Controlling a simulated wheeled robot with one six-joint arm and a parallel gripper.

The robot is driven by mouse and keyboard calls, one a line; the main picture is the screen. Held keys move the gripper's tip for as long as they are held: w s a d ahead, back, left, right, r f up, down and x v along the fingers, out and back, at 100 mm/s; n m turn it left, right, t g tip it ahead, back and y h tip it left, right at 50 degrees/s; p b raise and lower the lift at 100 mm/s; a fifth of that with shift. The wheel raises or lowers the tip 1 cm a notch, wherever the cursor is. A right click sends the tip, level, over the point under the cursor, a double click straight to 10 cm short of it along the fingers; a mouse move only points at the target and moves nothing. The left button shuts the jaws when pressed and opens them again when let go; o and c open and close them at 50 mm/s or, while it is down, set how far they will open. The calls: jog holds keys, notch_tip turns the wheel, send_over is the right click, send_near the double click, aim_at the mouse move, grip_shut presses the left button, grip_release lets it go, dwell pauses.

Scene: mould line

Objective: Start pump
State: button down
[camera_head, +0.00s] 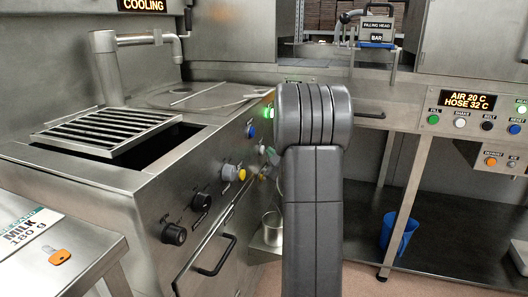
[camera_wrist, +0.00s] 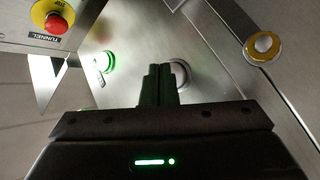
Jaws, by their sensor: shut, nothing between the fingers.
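In the wrist view my gripper (camera_wrist: 158,84) is shut and empty. Its fingertips are in front of a metal panel and partly cover a round pale button (camera_wrist: 181,74); whether they touch it I cannot tell. A green-lit button (camera_wrist: 105,62) with an unreadable label is left of the fingers. My arm hides much of the gripper there. No pump label is legible.
A red stop button (camera_wrist: 55,23) on yellow, marked TUNNEL, and a gold-ringed button (camera_wrist: 263,48) lie near the fingers. A drawer handle (camera_head: 217,256) sticks out below the knobs. A steel pot (camera_head: 272,229) and a blue bin (camera_head: 398,234) are lower down.

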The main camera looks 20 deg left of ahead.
jog(key=shift+a, duration=0.15)
dwell(0.3)
jog(key=shift+a+b, duration=0.3)
jog(key=shift+b, duration=0.15)
jog(key=shift+d+b, duration=0.35)
jog(key=shift+d, duration=0.15)
jog(key=d+b, duration=0.1)
jog(key=d, duration=0.4)
jog(key=shift+s+d, duration=0.1)
jog(key=shift+d, duration=0.3)
